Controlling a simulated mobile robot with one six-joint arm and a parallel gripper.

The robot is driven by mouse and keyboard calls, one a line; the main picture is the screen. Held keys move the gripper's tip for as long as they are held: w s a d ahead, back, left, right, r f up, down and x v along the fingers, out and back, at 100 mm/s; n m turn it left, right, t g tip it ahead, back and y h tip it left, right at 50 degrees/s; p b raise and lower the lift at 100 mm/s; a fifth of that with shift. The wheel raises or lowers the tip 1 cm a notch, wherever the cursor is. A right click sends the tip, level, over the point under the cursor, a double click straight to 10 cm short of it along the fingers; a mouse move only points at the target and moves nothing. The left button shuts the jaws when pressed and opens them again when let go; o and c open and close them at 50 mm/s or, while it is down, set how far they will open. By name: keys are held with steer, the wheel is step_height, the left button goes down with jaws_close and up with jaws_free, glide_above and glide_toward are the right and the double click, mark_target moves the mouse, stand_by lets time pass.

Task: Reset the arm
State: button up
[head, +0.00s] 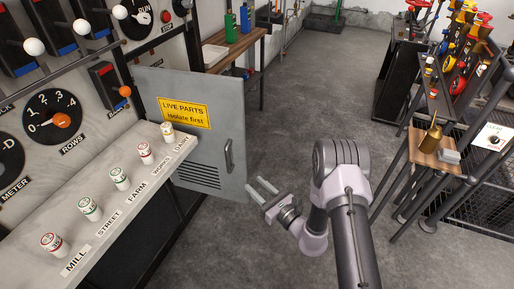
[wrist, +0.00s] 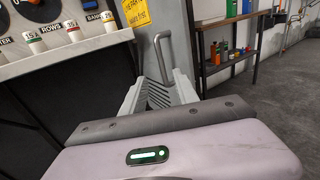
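My gripper (head: 262,190) is at the middle of the head view, in front of the grey cabinet door (head: 222,130) and below its handle. Its two pale fingers are spread apart with nothing between them. In the wrist view my gripper (wrist: 160,88) points toward the same door, and the door's handle (wrist: 163,52) shows just beyond the fingertips. The fingers look apart from the handle, though the exact gap is hard to tell. My arm is bent, coming up from the bottom right of the head view.
The door stands open from the panel, with a yellow "LIVE PARTS" sign (head: 184,113). Several labelled fuses line the ledge (head: 112,218) at left. A shelf (head: 238,45) stands behind the door. A rack with a small wooden table (head: 433,150) is at right. The floor between is clear.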

steer(key=s+a+r+n+g+y, duration=0.1)
steer(key=a+r+n+g+y, duration=0.15)
steer(key=r, duration=0.35)
steer(key=s+a+r+n+g+y, duration=0.2)
steer(key=a+r+n, duration=0.1)
steer(key=r, duration=0.3)
steer(key=s+a+r+n+g, duration=0.3)
steer(key=s+r+n+g, duration=0.55)
steer(key=s+r, duration=0.25)
steer(key=s+d+r+n+g+h, duration=0.1)
steer(key=s+d+r+n+h, duration=0.15)
steer(key=s, duration=0.35)
steer(key=s+d+r+n+h, duration=0.1)
steer(key=s+d+n+h, duration=0.2)
steer(key=s+n+h, duration=0.15)
steer(key=s+d+r+n+t+h, duration=0.1)
steer(key=s+d+t+h, duration=0.1)
steer(key=d, duration=0.4)
steer(key=s+d+r+n+t+h, duration=0.1)
steer(key=s+d+t+h, duration=0.2)
steer(key=d, duration=0.4)
steer(key=shift+d+r+n+t+h, duration=0.25)
steer(key=shift+t+h, duration=0.35)
steer(key=shift+h, duration=0.55)
steer(key=shift+a+r, duration=0.1)
steer(key=shift+a, duration=0.05)
